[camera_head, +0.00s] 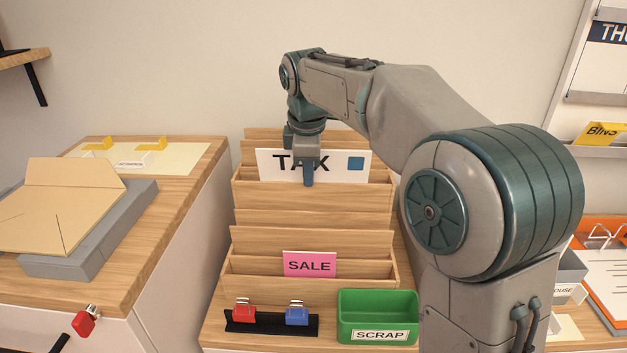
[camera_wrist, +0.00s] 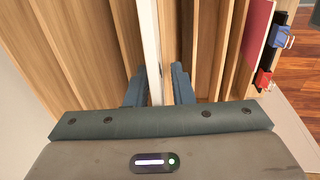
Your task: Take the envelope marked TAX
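The white envelope marked TAX (camera_head: 335,166), with a blue square at its right, stands upright in a rear slot of the stepped wooden rack (camera_head: 315,218). My gripper (camera_head: 308,180) points down over its top edge, with one finger in front of the lettering, hiding part of it. In the wrist view, my gripper (camera_wrist: 160,88) has one finger on each side of the envelope's thin white edge (camera_wrist: 151,45). A narrow gap shows on the right side, so the fingers look open around it. The envelope's lower part is hidden in the slot.
A pink SALE envelope (camera_head: 309,264) stands in a front slot. Before the rack are a black strip (camera_head: 271,323) with red and blue clips and a green SCRAP tray (camera_head: 377,310). A grey block (camera_head: 95,247) with a tan envelope (camera_head: 50,215) lies left.

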